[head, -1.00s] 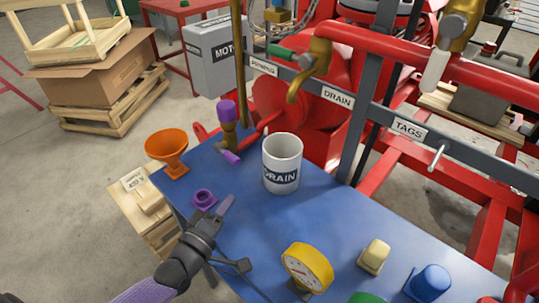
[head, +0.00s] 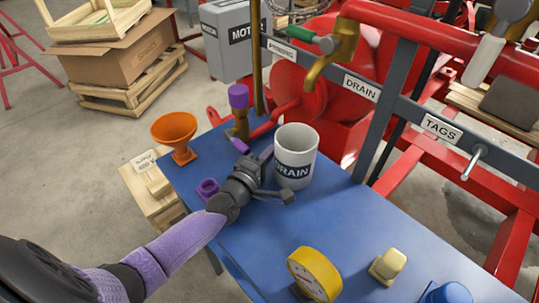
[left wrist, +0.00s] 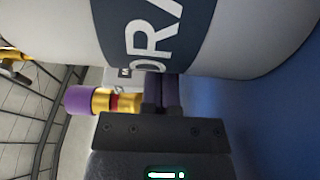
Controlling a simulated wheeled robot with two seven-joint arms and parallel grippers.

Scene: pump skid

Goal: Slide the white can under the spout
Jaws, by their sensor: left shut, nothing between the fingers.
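The white can (head: 296,150), with a dark DRAIN label, stands upright on the blue bench top. The brass spout (head: 330,65) with a green handle hangs from the rail, above and to the right of the can in the head view. My left gripper (head: 266,157) is shut and empty, close against the can's left side. In the left wrist view the can (left wrist: 262,35) fills the top, and the gripper's closed fingers (left wrist: 162,92) are at its edge. I cannot tell whether they touch it. My right gripper is not in view.
A brass valve with a purple cap (head: 238,96) stands behind the gripper. A purple nut (head: 207,188) and an orange funnel (head: 174,130) are to the left. A yellow gauge (head: 315,275) and beige block (head: 388,265) are in front. The bench (head: 340,220) right of the can is clear.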

